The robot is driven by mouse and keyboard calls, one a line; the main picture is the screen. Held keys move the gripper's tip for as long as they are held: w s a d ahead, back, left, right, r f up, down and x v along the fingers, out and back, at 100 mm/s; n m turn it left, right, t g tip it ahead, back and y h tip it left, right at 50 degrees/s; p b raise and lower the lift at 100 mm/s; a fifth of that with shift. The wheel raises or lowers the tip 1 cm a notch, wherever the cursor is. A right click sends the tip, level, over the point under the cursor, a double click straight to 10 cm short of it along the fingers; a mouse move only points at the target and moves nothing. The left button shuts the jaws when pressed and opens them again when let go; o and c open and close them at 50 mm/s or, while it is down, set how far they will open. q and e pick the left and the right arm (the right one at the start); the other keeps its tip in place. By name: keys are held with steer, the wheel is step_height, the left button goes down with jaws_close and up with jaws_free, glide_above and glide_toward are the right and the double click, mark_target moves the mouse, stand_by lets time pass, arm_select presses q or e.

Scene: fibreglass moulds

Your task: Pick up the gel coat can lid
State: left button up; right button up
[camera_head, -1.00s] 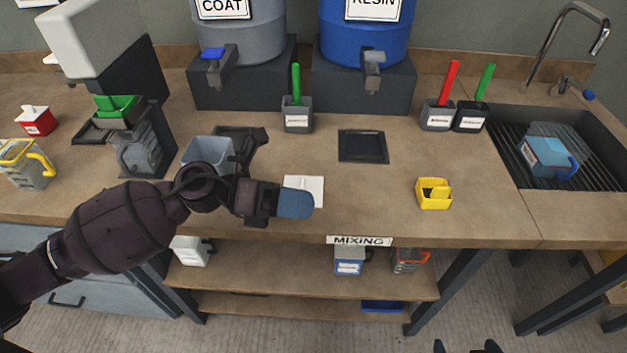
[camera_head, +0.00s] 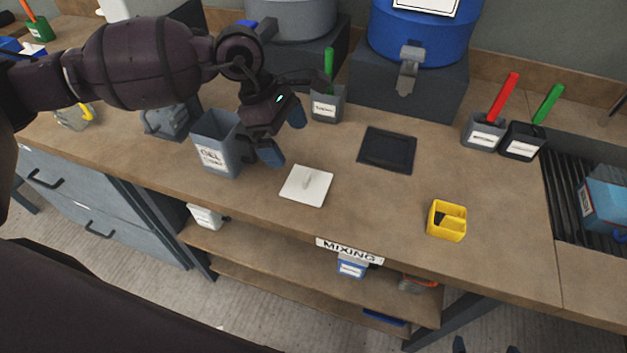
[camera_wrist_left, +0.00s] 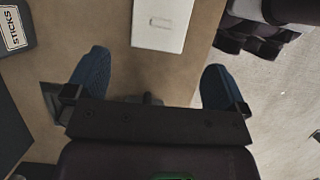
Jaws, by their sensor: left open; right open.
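The gel coat can lid is a flat white square (camera_head: 306,187) with a small raised handle, lying on the worktop near its front edge. It also shows at the top of the left wrist view (camera_wrist_left: 163,22). My left gripper (camera_head: 284,133) is open and empty, above the worktop, behind and left of the lid; its blue fingers also show in the left wrist view (camera_wrist_left: 155,75). The lid lies beyond the fingertips there. The grey gel coat can (camera_head: 217,155) stands open left of this gripper. My right gripper (camera_head: 485,346) shows only dark tips at the bottom edge, apart.
A stick holder (camera_head: 326,106) stands behind the left gripper. A dark square pad (camera_head: 387,150) and a yellow holder (camera_head: 446,222) are to the right.

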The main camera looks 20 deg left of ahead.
mark_target(306, 176)
arm_select(q)
steer(key=x, duration=1)
steer(key=shift+s+d+f, duration=0.1)
steer(key=shift+d+f, duration=0.05)
steer(key=shift+f, duration=0.15)
steer(key=shift+c, duration=0.5)
steer(key=shift+r, duration=0.1)
steer(key=c, duration=0.5)
steer(key=shift+c, duration=0.2)
